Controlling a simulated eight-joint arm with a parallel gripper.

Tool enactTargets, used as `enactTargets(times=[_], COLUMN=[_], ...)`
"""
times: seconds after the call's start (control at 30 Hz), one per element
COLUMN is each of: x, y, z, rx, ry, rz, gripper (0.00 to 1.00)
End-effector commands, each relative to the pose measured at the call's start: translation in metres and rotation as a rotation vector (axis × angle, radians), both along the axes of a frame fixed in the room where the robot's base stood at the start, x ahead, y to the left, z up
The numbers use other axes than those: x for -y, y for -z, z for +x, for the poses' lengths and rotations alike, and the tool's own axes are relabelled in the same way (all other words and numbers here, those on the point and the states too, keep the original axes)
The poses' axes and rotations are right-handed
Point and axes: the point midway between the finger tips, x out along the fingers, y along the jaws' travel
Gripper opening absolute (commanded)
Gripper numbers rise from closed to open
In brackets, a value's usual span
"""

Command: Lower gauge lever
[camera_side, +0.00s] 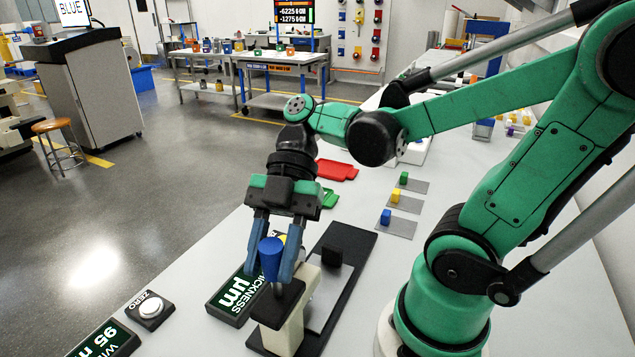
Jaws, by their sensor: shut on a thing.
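The thickness gauge has a beige body (285,332) on a long black base (350,252) at the front middle of the bench. A blue tapered knob (270,257) stands above the gauge body on a dark stem and appears to be the lever's handle. My gripper (273,268) points down, with its two blue-grey fingers on either side of this knob, shut on it. A black block (331,256) stands on the base behind a flat grey plate (322,303). The fingers hide part of the gauge, including its dial.
A thickness readout (232,302) lies left of the gauge. A ZERO button (149,308) and another sign (104,342) lie further left. Green, yellow and blue blocks (385,217) sit on grey plates to the right. Red (337,170) and green trays lie behind.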

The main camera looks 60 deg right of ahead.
Motion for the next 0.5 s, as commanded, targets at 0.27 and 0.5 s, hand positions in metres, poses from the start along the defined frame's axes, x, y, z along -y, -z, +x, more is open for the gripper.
enactTargets(times=[0.27, 0.5], x=[0.0026, 0.0024], y=[-0.0002, -0.0002], z=[-0.0006, -0.0006], rx=[0.000, 0.000], ry=[-0.003, -0.003], rz=[0.046, 0.046], gripper=[0.00, 0.00])
